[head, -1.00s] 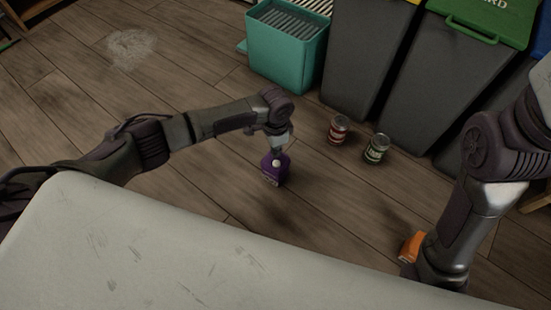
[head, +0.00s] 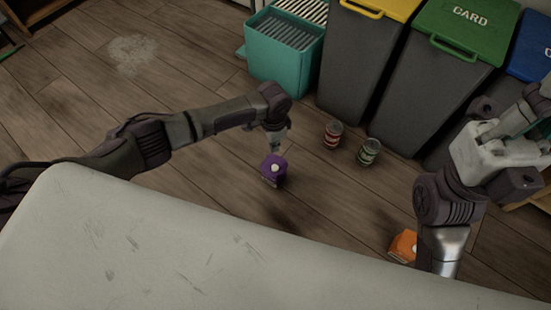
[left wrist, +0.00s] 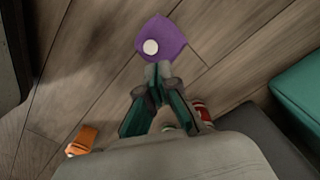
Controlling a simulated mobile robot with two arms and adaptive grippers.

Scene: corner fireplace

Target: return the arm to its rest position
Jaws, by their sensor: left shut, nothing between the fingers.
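My left arm reaches in from the left in the head view, with its gripper (head: 276,148) pointing down at a purple carton with a white cap (head: 273,172). In the left wrist view the left gripper (left wrist: 158,72) is shut, with its fingertips together and nothing held. The purple carton (left wrist: 168,38) stands just beyond the tips there; whether they touch it is hard to tell. My right arm is raised at the right edge, with its pale grey gripper (head: 490,150) folded up; its fingers are not clear.
Two cans, one red (head: 332,136) and one green (head: 369,152), stand on the wooden floor right of the purple carton. An orange carton (head: 403,244) is partly behind my right arm. A teal bin (head: 283,65) and several dark bins (head: 430,100) line the back. The left floor is mostly clear.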

